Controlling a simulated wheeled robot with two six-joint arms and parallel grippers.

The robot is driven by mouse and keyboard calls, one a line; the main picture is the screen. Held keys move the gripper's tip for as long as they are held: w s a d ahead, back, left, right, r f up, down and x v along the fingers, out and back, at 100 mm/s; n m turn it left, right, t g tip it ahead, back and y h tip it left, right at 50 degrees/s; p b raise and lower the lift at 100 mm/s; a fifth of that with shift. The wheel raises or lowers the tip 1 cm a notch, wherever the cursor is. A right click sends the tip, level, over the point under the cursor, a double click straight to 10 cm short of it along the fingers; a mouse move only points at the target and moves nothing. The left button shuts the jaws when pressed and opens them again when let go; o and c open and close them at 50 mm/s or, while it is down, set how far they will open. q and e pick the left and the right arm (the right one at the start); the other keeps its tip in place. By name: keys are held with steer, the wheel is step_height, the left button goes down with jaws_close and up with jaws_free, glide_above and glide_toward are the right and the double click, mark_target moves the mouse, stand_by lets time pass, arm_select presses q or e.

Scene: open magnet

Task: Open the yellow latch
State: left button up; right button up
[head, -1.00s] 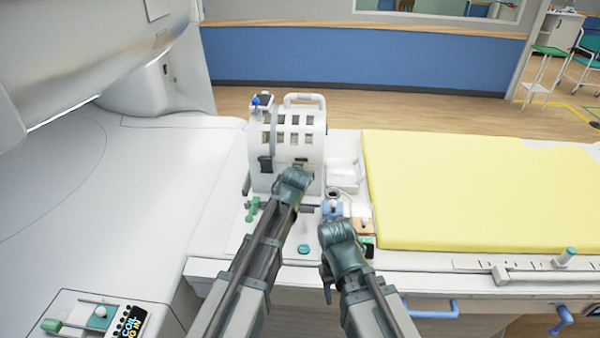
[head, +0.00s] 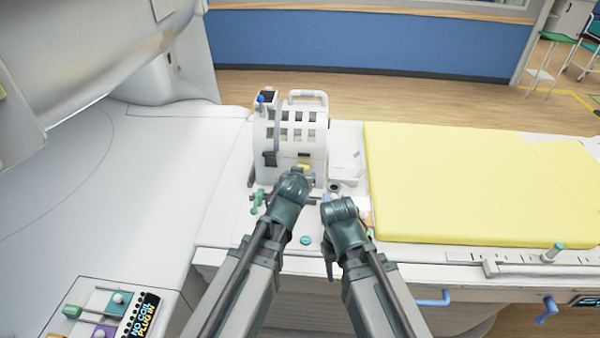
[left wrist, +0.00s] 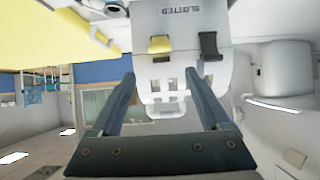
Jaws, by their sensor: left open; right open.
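The yellow latch (head: 303,167) is low on the front of the white slotted coil (head: 292,135), just above my left gripper in the head view. The left wrist view shows the latch (left wrist: 160,45) on the white coil face, beside a black strap (left wrist: 209,46). My left gripper (left wrist: 160,76) is open and empty there, its fingers spread to either side of the latch's line and apart from it. In the head view its wrist covers its fingertips. My right gripper (head: 338,208) is to the right, away from the latch; its fingers are hard to make out.
A yellow mattress (head: 470,185) lies on the table to the right. A green handle (head: 258,201) stands left of my left gripper, and a teal button (head: 305,240) sits between my arms. A small control panel (head: 115,318) is at lower left. The white surface at left is clear.

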arm_select(q)
steer(key=shift+c, duration=0.7)
steer(key=w+r+g+p, duration=0.1)
steer(key=w+r+p, duration=0.1)
steer(key=p, duration=0.2)
steer(key=w+r+g+p, duration=0.1)
steer(key=w+r+p, duration=0.1)
steer(key=w+p, duration=0.1)
steer(key=shift+w+a+r+p, duration=0.15)
steer(key=shift+r+p, duration=0.25)
steer(key=shift+p, duration=0.4)
steer(key=c, duration=0.9)
steer(key=w+r+g+p, duration=0.3)
steer(key=r+g+p, duration=0.1)
steer(key=p, duration=0.4)
steer(key=shift+w, duration=0.35)
jaws_close()
steer(key=shift+w+r+g+p, duration=0.1)
steer(key=shift+g+p, duration=0.3)
steer(key=shift+p, duration=0.05)
